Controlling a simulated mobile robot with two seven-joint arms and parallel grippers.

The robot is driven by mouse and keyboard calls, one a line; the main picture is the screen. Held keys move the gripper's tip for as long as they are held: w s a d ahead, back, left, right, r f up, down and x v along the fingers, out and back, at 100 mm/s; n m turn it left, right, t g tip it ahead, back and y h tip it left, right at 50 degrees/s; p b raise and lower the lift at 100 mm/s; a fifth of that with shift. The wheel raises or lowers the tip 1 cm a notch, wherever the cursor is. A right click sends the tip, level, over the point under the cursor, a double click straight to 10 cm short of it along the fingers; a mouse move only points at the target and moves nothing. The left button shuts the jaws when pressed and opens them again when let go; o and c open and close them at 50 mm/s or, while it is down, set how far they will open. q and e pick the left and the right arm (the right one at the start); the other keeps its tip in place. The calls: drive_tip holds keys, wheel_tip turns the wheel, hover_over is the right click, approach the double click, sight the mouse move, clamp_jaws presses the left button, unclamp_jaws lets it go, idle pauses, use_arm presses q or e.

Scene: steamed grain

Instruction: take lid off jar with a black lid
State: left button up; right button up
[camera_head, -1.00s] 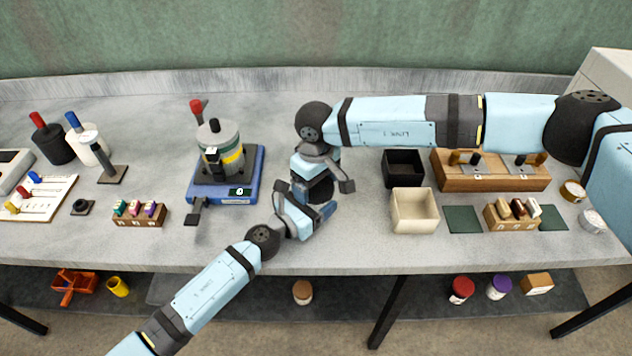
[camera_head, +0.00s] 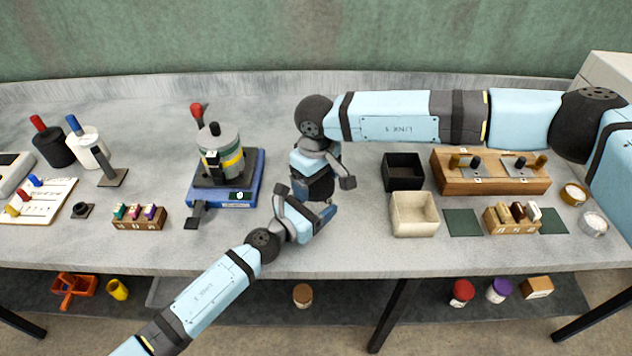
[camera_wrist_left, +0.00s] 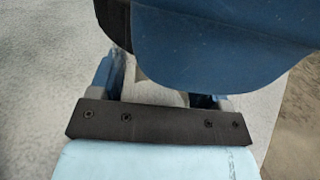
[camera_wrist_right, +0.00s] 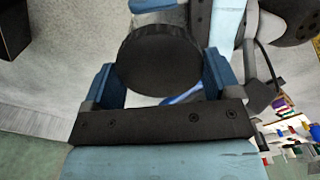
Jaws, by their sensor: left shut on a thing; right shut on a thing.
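The black lid (camera_wrist_right: 160,60) is a round dark disc between the blue fingers of my right gripper (camera_head: 315,188) in the right wrist view. This gripper points down at the middle of the table and is shut on the lid. My left gripper (camera_head: 310,208) comes in low from the front left, just below the right one, and is shut. A pale surface, apparently the jar (camera_wrist_left: 155,93), shows between its fingers in the left wrist view. My right gripper covers most of the jar, so I cannot tell whether lid and jar are apart.
The blue scale (camera_head: 255,175) with a stacked device stands to the left. A black bin (camera_head: 403,158) and a cream bin (camera_head: 414,222) stand close to the right. A wooden rack (camera_head: 490,183) is farther right. The table front below my grippers is clear.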

sight(316, 183)
drive_tip(key=shift+r, duration=0.1)
drive_tip(key=shift+r, duration=2)
use_arm(q)
drive_tip(key=o, duration=1.8)
